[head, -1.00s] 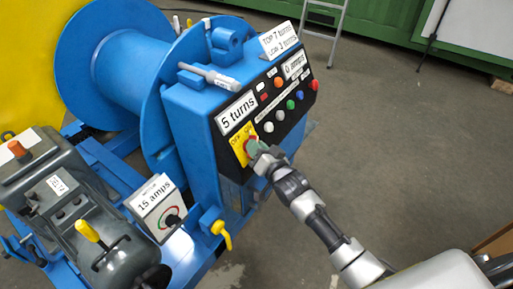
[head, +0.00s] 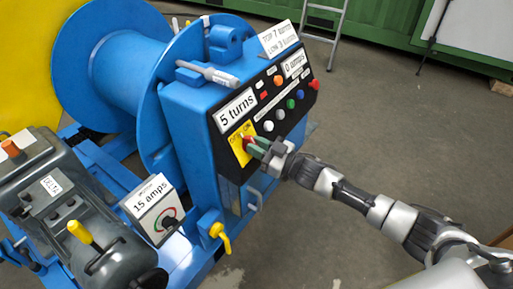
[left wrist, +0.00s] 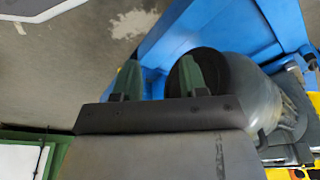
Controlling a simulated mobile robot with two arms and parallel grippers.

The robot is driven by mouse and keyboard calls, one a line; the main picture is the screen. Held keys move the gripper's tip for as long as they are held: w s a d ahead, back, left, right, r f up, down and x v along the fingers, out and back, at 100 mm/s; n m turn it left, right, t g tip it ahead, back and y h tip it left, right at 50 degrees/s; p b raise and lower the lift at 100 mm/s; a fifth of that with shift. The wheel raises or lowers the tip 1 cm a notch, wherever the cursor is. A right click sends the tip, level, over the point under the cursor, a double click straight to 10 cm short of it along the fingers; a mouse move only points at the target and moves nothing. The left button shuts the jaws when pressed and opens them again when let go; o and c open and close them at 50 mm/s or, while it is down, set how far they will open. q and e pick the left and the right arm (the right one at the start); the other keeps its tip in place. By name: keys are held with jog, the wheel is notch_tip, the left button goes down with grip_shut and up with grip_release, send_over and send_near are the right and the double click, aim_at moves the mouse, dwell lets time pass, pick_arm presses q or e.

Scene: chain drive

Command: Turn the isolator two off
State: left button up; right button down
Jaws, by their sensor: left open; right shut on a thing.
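The isolator (head: 236,150) is a yellow plate with a red handle, at the lower left of the black panel on the blue drive housing in the head view. Small OFF and ON lettering shows on its top edge. My right gripper (head: 256,147) has its green-tipped fingers shut on the red handle, which they partly hide. I cannot read the handle's exact angle. My left gripper (left wrist: 158,78) shows in the left wrist view, open and empty, with its two green fingertips apart. It is not in the head view.
Coloured buttons (head: 289,104) and a "5 turns" display (head: 234,110) are close above the isolator. The floor (head: 400,120) at right is clear.

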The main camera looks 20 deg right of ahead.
jog(key=n+g+y, duration=0.1)
jog(key=n, duration=0.1)
jog(key=shift+w+n+g, duration=0.1)
jog(key=shift+n+g, duration=0.2)
jog(key=shift+n, duration=0.1)
jog(key=n+g, duration=0.1)
jog(key=n, duration=0.1)
jog(key=shift+n+y, duration=0.3)
jog(key=shift+y, duration=0.1)
jog(key=n+g, duration=0.2)
jog(key=shift+n+y, duration=0.3)
jog(key=shift+n, duration=0.1)
pick_arm(q)
jog(key=shift+s+f, duration=0.2)
jog(key=shift+f, duration=0.35)
pick_arm(e)
jog(key=shift+n+g, duration=0.7)
jog(key=shift+n, duration=0.2)
pick_arm(q)
jog(key=shift+w, duration=0.1)
pick_arm(e)
jog(key=c, duration=1)
grip_release()
jog(key=shift+c, duration=0.2)
jog(key=shift+d, duration=0.1)
